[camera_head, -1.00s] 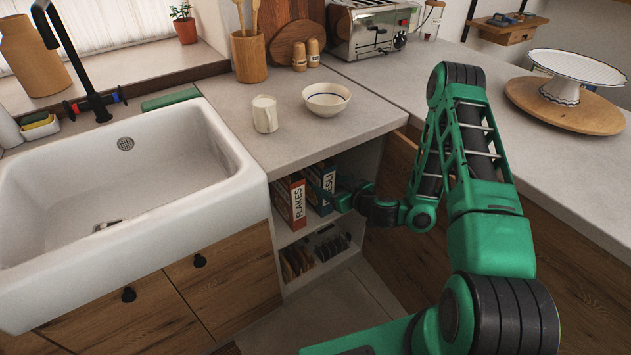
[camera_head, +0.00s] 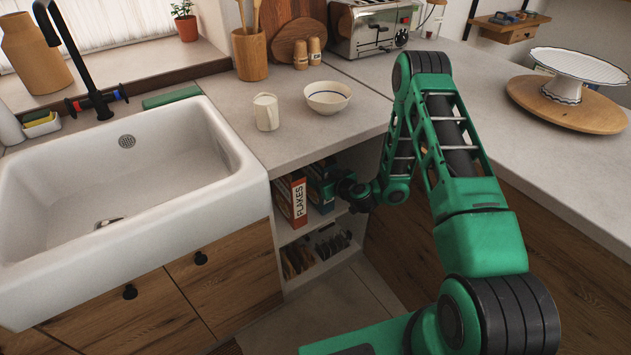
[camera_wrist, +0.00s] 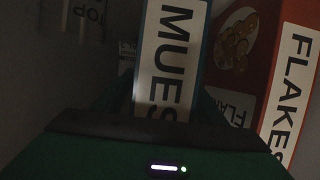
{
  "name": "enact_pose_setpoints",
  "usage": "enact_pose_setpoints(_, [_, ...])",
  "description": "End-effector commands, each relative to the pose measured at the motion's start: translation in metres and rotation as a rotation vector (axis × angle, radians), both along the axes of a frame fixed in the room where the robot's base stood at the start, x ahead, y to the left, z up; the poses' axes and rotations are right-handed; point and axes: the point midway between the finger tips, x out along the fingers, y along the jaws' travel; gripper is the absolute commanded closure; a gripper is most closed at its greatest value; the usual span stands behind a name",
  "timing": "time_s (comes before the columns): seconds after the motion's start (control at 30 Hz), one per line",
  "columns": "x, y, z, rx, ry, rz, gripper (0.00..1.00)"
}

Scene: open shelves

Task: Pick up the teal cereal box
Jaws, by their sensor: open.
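The teal cereal box (camera_wrist: 172,60), lettered "MUES…", stands upright in the middle of the wrist view with its narrow labelled side facing me. In the head view the teal box (camera_head: 319,192) is on the upper shelf under the counter, partly covered by my gripper (camera_head: 341,186). My gripper is open and right in front of the box, at the shelf opening. The wrist view is dark, and the gripper's body hides the box's lower part. I cannot tell how far the fingers reach along its sides.
A red FLAKES box (camera_head: 291,200) stands close to the left of the teal box; it is at the right in the wrist view (camera_wrist: 291,85). Dark upright items (camera_head: 298,260) fill the lower shelf. The counter (camera_head: 290,140) overhangs the opening. A mug (camera_head: 266,112) and bowl (camera_head: 327,97) stand above.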

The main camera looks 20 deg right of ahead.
Motion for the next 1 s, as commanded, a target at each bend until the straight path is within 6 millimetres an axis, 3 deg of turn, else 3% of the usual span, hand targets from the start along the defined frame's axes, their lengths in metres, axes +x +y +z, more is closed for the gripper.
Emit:
enact_pose_setpoints(0.27, [0.002,0.001,-0.001,0.001,0.001,0.000,0.34])
enact_pose_setpoints(0.5, [0.002,0.001,-0.001,0.000,0.001,0.000,0.91])
enact_pose_setpoints(1.0, [0.003,0.002,0.010,0.000,-0.002,0.001,0.91])
